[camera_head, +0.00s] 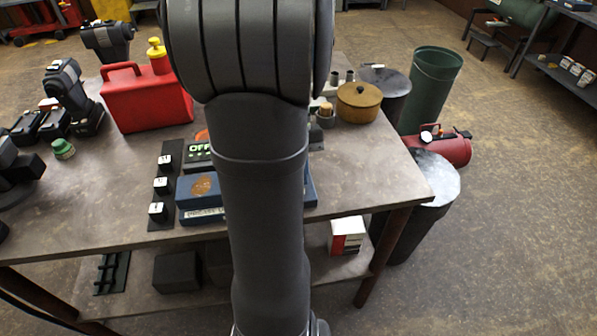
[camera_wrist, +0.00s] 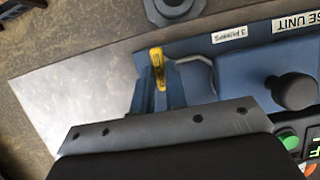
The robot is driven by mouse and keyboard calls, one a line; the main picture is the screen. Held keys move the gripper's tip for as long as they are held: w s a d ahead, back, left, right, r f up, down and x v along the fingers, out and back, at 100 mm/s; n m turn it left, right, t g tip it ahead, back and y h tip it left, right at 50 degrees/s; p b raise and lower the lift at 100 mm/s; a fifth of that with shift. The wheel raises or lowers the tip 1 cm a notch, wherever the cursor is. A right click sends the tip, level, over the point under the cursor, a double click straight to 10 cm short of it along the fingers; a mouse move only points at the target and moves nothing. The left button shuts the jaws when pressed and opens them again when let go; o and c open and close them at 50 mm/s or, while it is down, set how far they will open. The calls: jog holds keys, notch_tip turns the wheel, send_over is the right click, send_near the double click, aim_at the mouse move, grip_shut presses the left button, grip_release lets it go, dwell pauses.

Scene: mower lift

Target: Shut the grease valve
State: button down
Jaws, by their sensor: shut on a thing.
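The blue grease unit (camera_wrist: 240,60) shows at the right of the wrist view, with the labels "3 PUMPS" and "…SE UNIT" and a black knob (camera_wrist: 296,92). A small yellow lever (camera_wrist: 157,66), apparently the valve handle, sits at its left side. My gripper (camera_wrist: 160,72) has its two fingers closed on the yellow lever near its end. A bent grey pipe or handle (camera_wrist: 207,72) runs just right of the fingers. In the head view my arm hides the gripper and lever; parts of a blue unit (camera_head: 190,197) show beside it.
A lit "OFF" display (camera_head: 200,149) and a black strip with several white-labelled switches (camera_head: 160,186) are left of my arm. A red fuel can (camera_head: 147,100) stands behind. A brown lidded pot (camera_head: 358,103) is at the right. The table's right front (camera_head: 365,180) is clear.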

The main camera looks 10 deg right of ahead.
dwell(0.3)
jog(key=c, duration=1.4)
grip_release()
jog(key=shift+c, duration=0.2)
jog(key=v, duration=1.7)
jog(key=shift+r, duration=0.3)
jog(key=shift+r, duration=1.45)
jog(key=shift+d, duration=0.1)
jog(key=s+d, duration=0.9)
jog(key=d, duration=0.5)
jog(key=shift+s, duration=0.2)
